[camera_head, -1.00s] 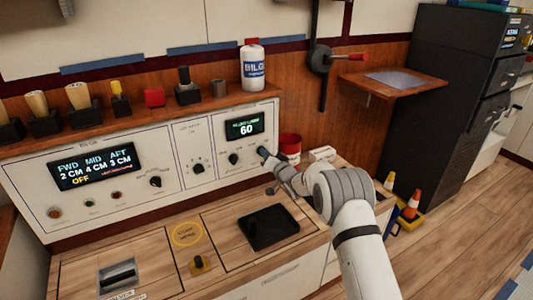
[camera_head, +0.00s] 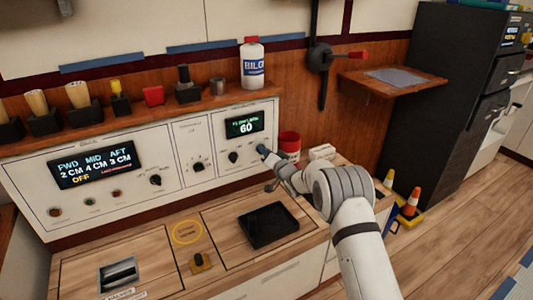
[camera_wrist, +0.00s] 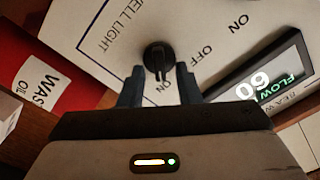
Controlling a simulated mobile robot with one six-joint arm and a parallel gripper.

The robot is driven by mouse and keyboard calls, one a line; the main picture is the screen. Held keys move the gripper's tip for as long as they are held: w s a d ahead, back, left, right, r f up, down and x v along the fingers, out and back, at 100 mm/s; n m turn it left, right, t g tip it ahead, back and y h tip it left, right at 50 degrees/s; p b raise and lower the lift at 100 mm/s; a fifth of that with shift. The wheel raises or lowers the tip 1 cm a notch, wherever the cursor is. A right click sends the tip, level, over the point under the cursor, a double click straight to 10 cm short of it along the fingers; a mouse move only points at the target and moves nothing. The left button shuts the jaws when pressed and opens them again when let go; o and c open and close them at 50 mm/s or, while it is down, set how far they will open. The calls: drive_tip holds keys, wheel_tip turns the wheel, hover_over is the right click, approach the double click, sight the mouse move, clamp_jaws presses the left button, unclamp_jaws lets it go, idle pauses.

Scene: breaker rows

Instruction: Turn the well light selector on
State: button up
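The well light selector (camera_wrist: 157,58) is a round black knob with a raised ridge, on the white panel beside the WELL LIGHT lettering. In the head view my gripper (camera_head: 262,150) is at the panel's right end and hides the selector.
Another black knob (camera_head: 233,157) sits just left of my gripper, under a small display (camera_head: 245,125) reading 60. A red and white container (camera_head: 289,146) stands close on the right. A black tray (camera_head: 268,226) lies on the counter below.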

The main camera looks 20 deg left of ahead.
drive_tip(key=shift+f, duration=0.1)
drive_tip(key=shift+p+v, duration=0.95)
drive_tip(key=shift+v, duration=2.95)
